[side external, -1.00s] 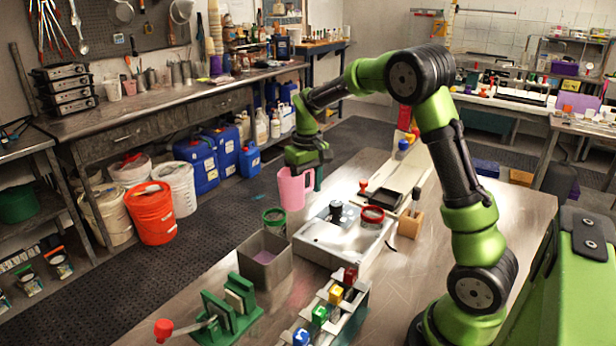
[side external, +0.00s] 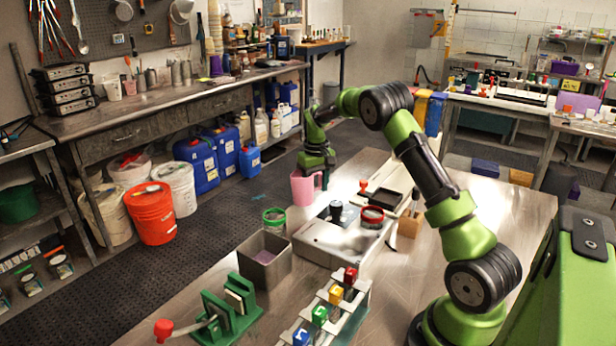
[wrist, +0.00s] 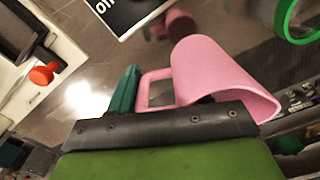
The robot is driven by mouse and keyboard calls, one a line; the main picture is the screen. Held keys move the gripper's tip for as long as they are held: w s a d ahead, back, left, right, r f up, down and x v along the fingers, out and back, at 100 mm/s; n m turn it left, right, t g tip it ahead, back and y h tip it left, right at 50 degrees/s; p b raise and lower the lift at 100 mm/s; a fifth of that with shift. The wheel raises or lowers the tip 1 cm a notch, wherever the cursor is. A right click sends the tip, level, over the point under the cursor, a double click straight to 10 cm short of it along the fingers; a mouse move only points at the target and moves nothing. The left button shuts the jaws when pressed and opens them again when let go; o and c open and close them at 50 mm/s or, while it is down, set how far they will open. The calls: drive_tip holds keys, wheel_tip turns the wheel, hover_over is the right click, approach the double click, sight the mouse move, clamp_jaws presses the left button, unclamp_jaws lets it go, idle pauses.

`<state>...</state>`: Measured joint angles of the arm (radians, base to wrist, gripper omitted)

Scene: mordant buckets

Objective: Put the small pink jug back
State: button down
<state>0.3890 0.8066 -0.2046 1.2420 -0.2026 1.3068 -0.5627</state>
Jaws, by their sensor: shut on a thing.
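The small pink jug (side external: 303,188) is held below my gripper (side external: 318,181) near the far left edge of the steel table (side external: 440,215). In the wrist view the pink jug (wrist: 215,75) shows its open mouth at the lower right and its handle at the left. A green finger of my gripper (wrist: 150,95) is beside the handle. My gripper is shut on the jug. The other finger is hidden. I cannot tell whether the jug's base touches the table.
A wooden block (side external: 410,224) stands to the right.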

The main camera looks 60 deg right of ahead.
drive_tip(key=shift+f, duration=2.55)
drive_tip(key=shift+f, duration=0.1)
drive_tip(key=c, duration=0.5)
unclamp_jaws()
drive_tip(key=shift+f, duration=0.1)
